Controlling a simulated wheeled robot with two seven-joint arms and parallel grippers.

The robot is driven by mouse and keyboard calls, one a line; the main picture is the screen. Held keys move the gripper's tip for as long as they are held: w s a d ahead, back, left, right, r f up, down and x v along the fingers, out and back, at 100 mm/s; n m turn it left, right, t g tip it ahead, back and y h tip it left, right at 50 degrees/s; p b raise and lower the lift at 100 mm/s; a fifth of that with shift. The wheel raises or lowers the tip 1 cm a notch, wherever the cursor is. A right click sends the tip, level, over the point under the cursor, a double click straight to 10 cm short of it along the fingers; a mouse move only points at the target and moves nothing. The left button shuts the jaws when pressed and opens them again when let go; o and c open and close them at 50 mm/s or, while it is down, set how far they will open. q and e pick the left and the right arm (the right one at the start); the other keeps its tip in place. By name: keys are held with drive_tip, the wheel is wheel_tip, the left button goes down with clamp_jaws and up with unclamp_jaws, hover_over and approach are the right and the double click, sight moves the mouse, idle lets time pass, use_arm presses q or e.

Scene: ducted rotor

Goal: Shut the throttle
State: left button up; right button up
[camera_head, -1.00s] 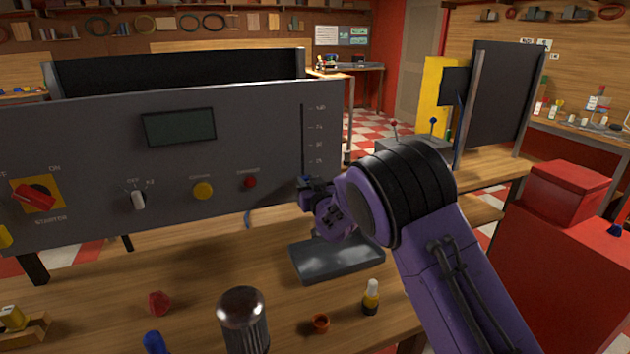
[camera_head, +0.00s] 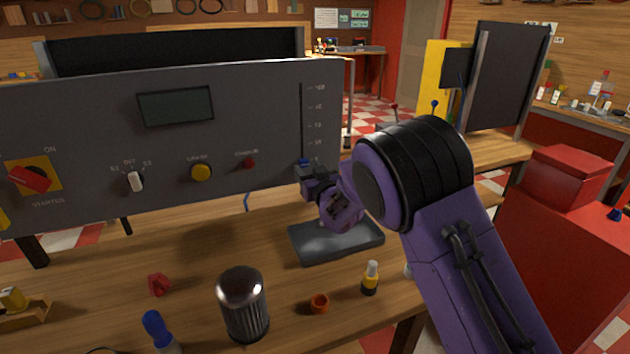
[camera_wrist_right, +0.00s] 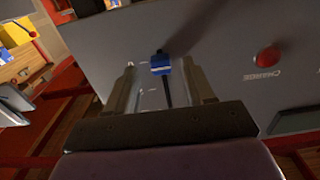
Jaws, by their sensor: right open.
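The throttle is a slider with a small blue knob (camera_head: 305,162) in a vertical slot (camera_head: 302,115) at the right end of the grey control panel (camera_head: 90,105). The knob sits at the low end of the slot, below the lowest scale mark. My right gripper (camera_head: 309,172) is at the knob and partly hides it in the head view. In the right wrist view, the blue knob (camera_wrist_right: 160,65) lies between the spread fingers of my right gripper (camera_wrist_right: 160,85), with a gap on each side. I cannot tell whether anything touches it. My left gripper is not in view.
A red button (camera_head: 249,163), a yellow button (camera_head: 201,172) and a starter switch (camera_head: 30,178) are on the panel. A grey tray (camera_head: 335,243) lies below my right wrist.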

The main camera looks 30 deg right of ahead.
drive_tip(key=s+a+b, duration=0.1)
drive_tip(key=s, duration=0.6)
drive_tip(key=shift+s, duration=0.4)
drive_tip(key=shift+a, duration=0.1)
